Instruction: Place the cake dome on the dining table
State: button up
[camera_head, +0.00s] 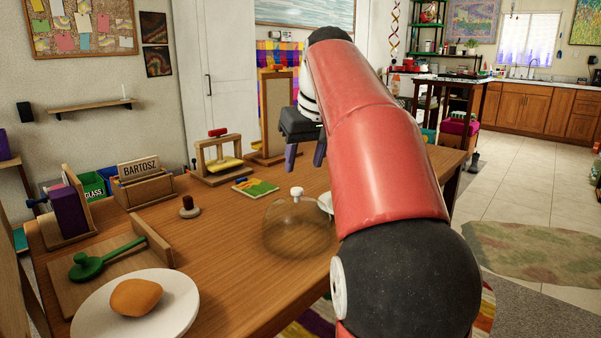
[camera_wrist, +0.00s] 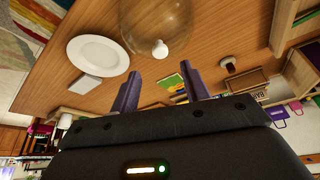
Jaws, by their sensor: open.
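The cake dome (camera_head: 296,226) is clear, with a white knob on top, and stands upright on the wooden dining table (camera_head: 225,235). In the wrist view the cake dome (camera_wrist: 150,22) is at the top centre, beyond the fingertips. My gripper (camera_head: 304,158) is above the table behind the dome, apart from it. Its two purple fingers are spread and empty, as they also show in the wrist view (camera_wrist: 163,90). My red arm hides part of the table to the right of the dome.
A white plate (camera_wrist: 98,55) lies beside the dome, mostly hidden in the head view. Another plate (camera_head: 180,308) holds an orange bun (camera_head: 137,297). Bare wood lies left of the dome.

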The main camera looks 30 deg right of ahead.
jog(key=shift+p+v, duration=0.3)
jog(key=shift+v, duration=1.5)
jog(key=s+a+f, duration=0.7)
jog(key=s+f, duration=0.3)
jog(key=f, duration=0.3)
jog(key=s+a+f+t, duration=0.1)
jog(key=s+a+f, duration=0.7)
jog(key=s+f, duration=0.3)
notch_tip(320, 180, down, 2)
jog(key=shift+f, duration=0.1)
